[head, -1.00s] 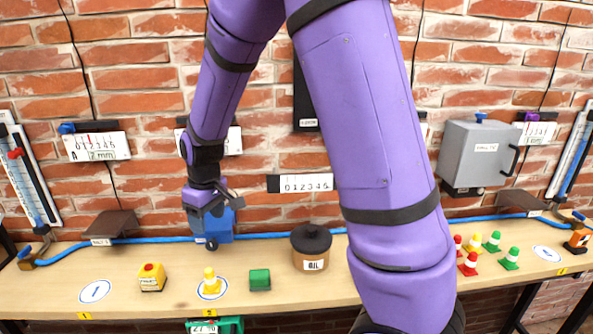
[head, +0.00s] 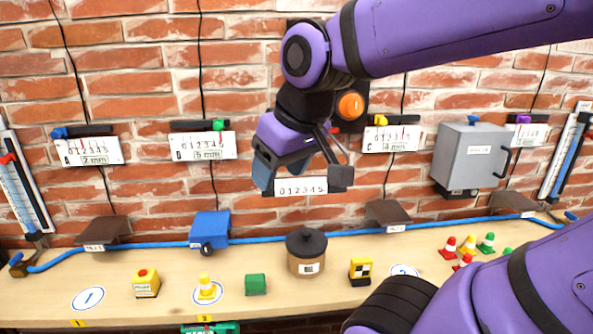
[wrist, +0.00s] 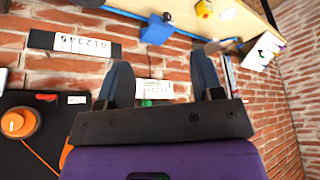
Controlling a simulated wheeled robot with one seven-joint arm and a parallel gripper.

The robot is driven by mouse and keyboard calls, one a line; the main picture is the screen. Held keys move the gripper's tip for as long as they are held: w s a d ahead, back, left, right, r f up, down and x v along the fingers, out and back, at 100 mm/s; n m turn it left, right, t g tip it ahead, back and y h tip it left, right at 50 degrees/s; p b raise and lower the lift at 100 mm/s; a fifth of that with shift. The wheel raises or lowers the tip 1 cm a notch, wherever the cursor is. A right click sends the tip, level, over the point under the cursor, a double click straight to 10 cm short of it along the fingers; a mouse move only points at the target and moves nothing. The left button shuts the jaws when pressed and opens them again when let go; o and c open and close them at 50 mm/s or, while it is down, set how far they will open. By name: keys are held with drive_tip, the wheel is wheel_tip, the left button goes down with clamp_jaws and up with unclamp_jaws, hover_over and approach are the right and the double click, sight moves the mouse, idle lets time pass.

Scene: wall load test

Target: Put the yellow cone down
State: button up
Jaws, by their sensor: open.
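The yellow cone (head: 206,286), with a pale band, stands upright on a white disc (head: 217,298) on the wooden bench, behind the yellow "2" tag. My gripper (head: 301,178) is up in front of the brick wall, above and to the right of the cone and well apart from it. In the wrist view my gripper (wrist: 162,82) has its two fingers wide apart with nothing held between them. The cone cannot be made out in the wrist view.
The bench (head: 130,312) also holds a yellow block with a red button (head: 146,283), a green block (head: 256,285), a brown lidded pot (head: 306,254) and several small cones at right. Wall gauges and a grey box (head: 472,158) surround my arm.

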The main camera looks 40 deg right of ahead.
drive_tip(key=shift+s+d+r+m, duration=0.1)
drive_tip(key=shift+s+m, duration=0.05)
drive_tip(key=shift+s, duration=0.7)
drive_tip(key=shift+s+d+r+m, duration=0.1)
drive_tip(key=shift+s+m, duration=0.05)
drive_tip(key=shift+s, duration=0.65)
